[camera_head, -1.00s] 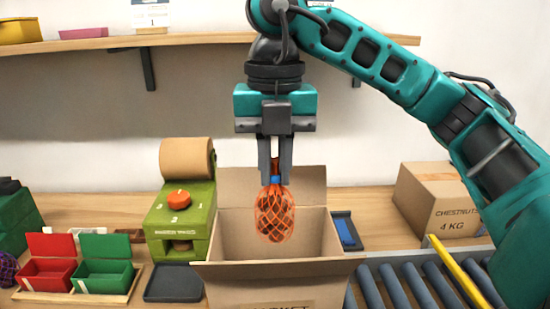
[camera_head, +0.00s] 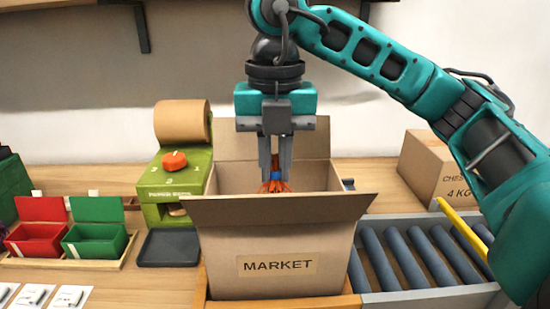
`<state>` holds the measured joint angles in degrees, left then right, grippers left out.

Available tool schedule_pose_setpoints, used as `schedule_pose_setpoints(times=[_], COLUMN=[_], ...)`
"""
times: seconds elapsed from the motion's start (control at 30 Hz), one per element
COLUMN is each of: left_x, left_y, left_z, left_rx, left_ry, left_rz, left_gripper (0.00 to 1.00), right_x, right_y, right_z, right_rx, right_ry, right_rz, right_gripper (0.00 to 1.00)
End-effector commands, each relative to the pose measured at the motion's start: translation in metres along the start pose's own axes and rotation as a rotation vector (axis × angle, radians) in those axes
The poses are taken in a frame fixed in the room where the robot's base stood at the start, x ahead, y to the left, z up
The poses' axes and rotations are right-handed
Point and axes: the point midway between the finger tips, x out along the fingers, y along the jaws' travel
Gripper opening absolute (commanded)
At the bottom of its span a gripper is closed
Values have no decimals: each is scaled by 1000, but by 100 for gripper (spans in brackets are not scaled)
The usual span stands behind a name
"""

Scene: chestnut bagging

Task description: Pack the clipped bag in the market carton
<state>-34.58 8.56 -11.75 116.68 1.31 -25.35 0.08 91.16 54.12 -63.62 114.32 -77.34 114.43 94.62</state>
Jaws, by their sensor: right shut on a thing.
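The market carton (camera_head: 277,245) is an open brown box with a MARKET label on its front, standing in the middle of the camera_head view with its flaps folded out. My right gripper (camera_head: 275,172) points straight down over the carton's opening, shut on the top of the clipped bag (camera_head: 274,187). The bag is orange-red net with a blue clip (camera_head: 276,177) near the fingertips. Its lower part is hidden behind the carton's front flap, inside the opening. I cannot tell whether it touches the carton's floor. My left gripper is out of view.
A green dispenser (camera_head: 172,185) with a paper roll and a dark tray (camera_head: 169,247) stand left of the carton. Red (camera_head: 36,231) and green (camera_head: 97,232) boxes lie further left. A roller conveyor (camera_head: 420,262) and a chestnuts carton (camera_head: 432,167) are at the right.

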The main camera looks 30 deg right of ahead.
Motion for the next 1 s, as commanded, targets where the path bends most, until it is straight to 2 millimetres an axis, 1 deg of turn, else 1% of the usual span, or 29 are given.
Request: schedule_pose_setpoints(times=[0.37,0.4,0.7,0.9,1.0], left_x=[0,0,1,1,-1], left_y=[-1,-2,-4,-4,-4], left_z=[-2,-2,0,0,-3], left_rx=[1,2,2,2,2], left_ry=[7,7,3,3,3], left_rz=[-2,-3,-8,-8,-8], left_gripper=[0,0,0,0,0], right_x=[-1,-1,0,0,-5], right_y=[0,0,0,0,0], right_z=[0,0,0,0,0], right_rx=[0,0,0,0,0], right_ry=[0,0,0,1,0], right_rz=[1,1,0,0,0], right_gripper=[0,18,46,46,46])
